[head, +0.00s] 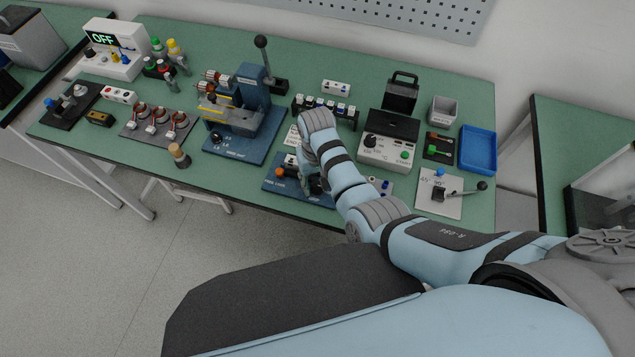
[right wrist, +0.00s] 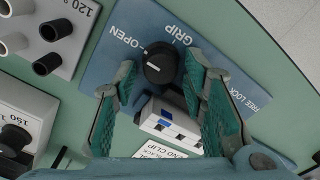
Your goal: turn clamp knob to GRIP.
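The black clamp knob (right wrist: 159,64) with a white mark sits on a blue plate (right wrist: 110,62), between printed words OPEN and GRIP in the right wrist view. I cannot tell exactly where its mark points. My right gripper (right wrist: 157,75) is open, with one teal finger on each side of the knob and small gaps visible. A white clip block (right wrist: 170,122) with blue parts lies between the fingers, nearer the wrist. In the head view my right gripper (head: 314,184) is over the blue plate (head: 308,194) and hides the knob. My left gripper is not in view.
A grey control box with a dial (head: 387,151) stands right of my gripper. A blue press (head: 241,115) with a tall lever stands left. A wooden-topped peg (head: 179,155) is at the front edge. A blue tray (head: 465,165) lies at far right.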

